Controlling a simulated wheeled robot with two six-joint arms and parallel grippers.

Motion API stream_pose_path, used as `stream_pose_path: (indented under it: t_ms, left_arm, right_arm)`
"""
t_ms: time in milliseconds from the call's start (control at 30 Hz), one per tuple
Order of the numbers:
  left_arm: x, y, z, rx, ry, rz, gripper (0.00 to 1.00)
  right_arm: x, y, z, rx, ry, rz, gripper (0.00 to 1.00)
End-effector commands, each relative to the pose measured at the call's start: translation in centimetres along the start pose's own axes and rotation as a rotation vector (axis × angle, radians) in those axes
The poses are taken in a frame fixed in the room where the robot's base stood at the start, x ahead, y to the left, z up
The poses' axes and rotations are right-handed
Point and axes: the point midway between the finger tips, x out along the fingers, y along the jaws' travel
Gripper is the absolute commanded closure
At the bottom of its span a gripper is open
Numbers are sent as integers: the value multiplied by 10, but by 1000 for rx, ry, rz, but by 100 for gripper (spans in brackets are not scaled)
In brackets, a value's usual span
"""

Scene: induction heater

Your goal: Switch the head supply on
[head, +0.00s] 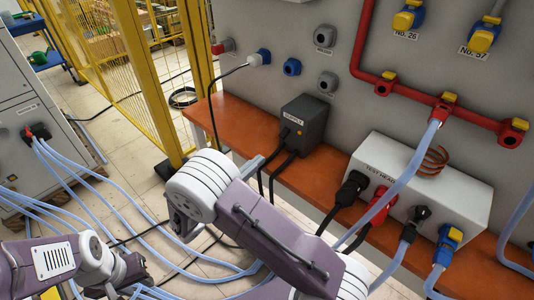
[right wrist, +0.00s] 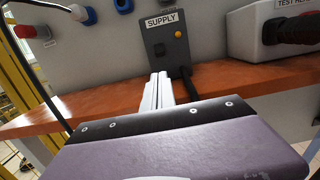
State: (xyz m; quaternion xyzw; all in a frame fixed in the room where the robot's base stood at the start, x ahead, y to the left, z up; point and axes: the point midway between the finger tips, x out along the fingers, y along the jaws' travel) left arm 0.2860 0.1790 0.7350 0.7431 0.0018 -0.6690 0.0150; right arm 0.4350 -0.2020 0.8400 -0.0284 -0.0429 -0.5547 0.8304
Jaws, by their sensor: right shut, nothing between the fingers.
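The dark grey box labelled SUPPLY (head: 306,118) stands on the orange shelf against the grey panel. In the right wrist view the supply box (right wrist: 169,44) shows an orange button or lamp (right wrist: 178,34) and a small dark fitting left of it; its position is unclear. My right gripper (right wrist: 158,80) is shut and empty, its fingers pointing at the front of the supply box, just below that fitting. I cannot tell if they touch it. In the head view the right gripper (head: 258,162) is mostly hidden behind my arm. My left gripper (head: 128,270) is low at the left, away from the box, its fingers unclear.
Black cables hang from the supply box. A white TEST HEAD box (head: 420,183) with several plugged cables stands to its right on the orange shelf (head: 225,118). A black cable runs from a wall plug (head: 260,57). Blue hoses cross the floor at left.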

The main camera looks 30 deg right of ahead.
Motion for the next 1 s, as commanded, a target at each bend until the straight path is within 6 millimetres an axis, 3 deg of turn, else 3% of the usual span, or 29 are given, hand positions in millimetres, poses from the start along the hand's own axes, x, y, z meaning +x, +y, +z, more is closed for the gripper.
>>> stream_pose_path:
  t_ms: [300,433,600,1000]
  left_arm:
    - [10,0,1,0,0,0,64]
    - [11,0,1,0,0,0,64]
    - [12,0,1,0,0,0,64]
    - [8,0,1,0,0,0,64]
  right_arm:
    - [62,-2,-2,0,1,-6,100]
    - [80,-1,-1,1,1,-4,100]
    - [90,-1,-1,1,1,-1,100]
    - [90,0,2,0,7,0,100]
